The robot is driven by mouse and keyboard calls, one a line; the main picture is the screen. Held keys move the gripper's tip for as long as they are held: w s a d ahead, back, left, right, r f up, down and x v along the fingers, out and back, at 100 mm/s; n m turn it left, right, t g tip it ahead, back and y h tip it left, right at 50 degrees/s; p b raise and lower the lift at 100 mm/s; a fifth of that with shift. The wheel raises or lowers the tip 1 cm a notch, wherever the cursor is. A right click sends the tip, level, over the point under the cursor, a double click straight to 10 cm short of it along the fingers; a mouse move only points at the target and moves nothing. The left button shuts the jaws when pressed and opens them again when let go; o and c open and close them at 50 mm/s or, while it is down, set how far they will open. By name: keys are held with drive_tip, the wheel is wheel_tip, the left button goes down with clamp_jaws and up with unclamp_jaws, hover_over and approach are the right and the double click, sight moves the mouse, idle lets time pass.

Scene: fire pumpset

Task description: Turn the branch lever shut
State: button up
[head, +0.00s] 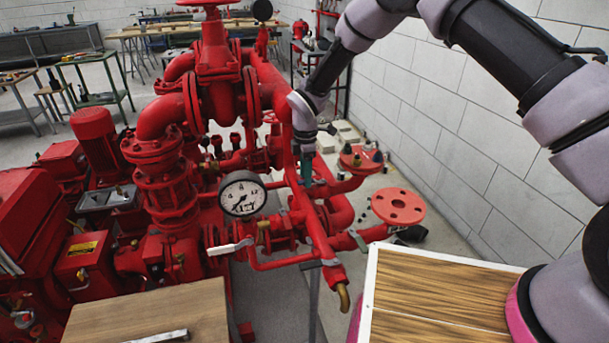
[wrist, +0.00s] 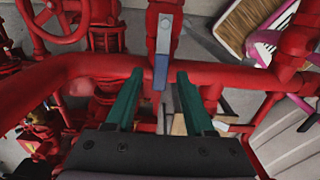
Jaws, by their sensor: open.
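A blue-grey lever (wrist: 161,62) shows in the wrist view, lying along a red pipe below a round pivot. I take it as the branch lever. My gripper (wrist: 159,76) is open, with one green finger on each side of the lever's lower end. Gaps show on both sides, and I see no clear contact. In the head view my gripper (head: 306,182) points down at the red pipework right of the gauge. The lever cannot be made out clearly there.
A white-handled lever (head: 230,247) and a pressure gauge (head: 242,195) are left of my gripper. A red flange (head: 398,206) stands to the right. A red pipe (wrist: 235,75) crosses under the fingers. A wood-topped surface (head: 440,300) is at lower right, a block wall (head: 450,120) behind.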

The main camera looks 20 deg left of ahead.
clamp_jaws()
idle(1.5)
